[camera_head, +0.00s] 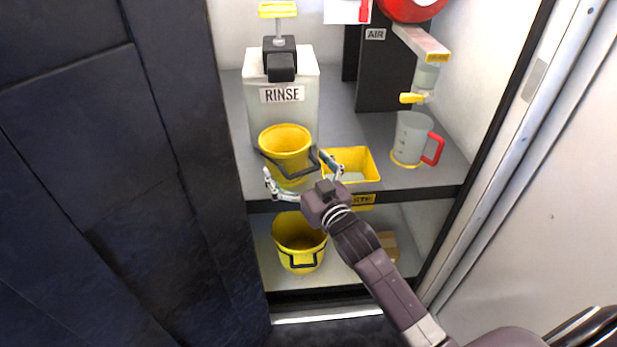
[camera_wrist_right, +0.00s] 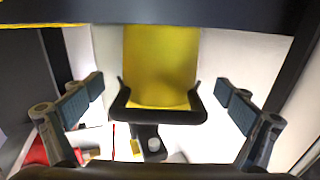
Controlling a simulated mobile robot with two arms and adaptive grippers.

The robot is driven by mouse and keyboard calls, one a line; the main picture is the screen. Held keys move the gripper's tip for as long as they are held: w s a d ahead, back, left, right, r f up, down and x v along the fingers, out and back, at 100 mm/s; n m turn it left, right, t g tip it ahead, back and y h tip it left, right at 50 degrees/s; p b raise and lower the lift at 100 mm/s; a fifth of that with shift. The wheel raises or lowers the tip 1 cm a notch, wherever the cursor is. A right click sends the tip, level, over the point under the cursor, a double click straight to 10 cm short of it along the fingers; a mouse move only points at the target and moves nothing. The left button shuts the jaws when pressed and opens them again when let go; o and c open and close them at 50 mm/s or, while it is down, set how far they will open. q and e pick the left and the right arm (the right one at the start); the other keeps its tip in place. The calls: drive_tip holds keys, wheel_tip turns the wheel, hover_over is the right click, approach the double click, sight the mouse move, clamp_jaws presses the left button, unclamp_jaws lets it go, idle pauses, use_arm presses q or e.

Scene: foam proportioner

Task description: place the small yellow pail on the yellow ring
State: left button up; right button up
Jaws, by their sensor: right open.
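A yellow pail (camera_head: 286,140) with a dark handle is at the upper shelf's front, before the rinse tank. My right gripper (camera_head: 303,182) is open around its front side, one finger to its left and one to its right. In the right wrist view the pail (camera_wrist_right: 160,65) is centred between the open fingers (camera_wrist_right: 158,105), with its dark handle on the near side; both fingers look clear of it. The pail's base is partly hidden, so I cannot tell what it rests on. A yellow ring (camera_head: 404,163) shows around the jug's base. My left gripper is out of view.
A white rinse tank (camera_head: 300,120) stands behind the pail. A yellow waste bin (camera_head: 353,158) is close on its right. A clear jug (camera_head: 411,135) with a red handle stands further right. A larger yellow bucket (camera_head: 300,262) is on the lower shelf. A dark panel (camera_head: 120,170) bounds the left.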

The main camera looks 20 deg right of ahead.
drive_tip(key=s+f+g, duration=0.4)
drive_tip(key=s+f, duration=0.2)
drive_tip(key=s, duration=0.6)
drive_tip(key=s+f+g+h, duration=0.1)
drive_tip(key=s+f+g, duration=0.4)
drive_tip(key=s, duration=0.7)
drive_tip(key=s+f+g+p, duration=0.1)
drive_tip(key=s+f+g, duration=0.4)
drive_tip(key=s, duration=0.8)
wheel_tip(320, 180, down, 2)
drive_tip(key=shift+f+n+h, duration=0.1)
drive_tip(key=shift+n+h, duration=0.2)
drive_tip(key=shift+n, duration=0.1)
drive_tip(key=shift+w, duration=0.1)
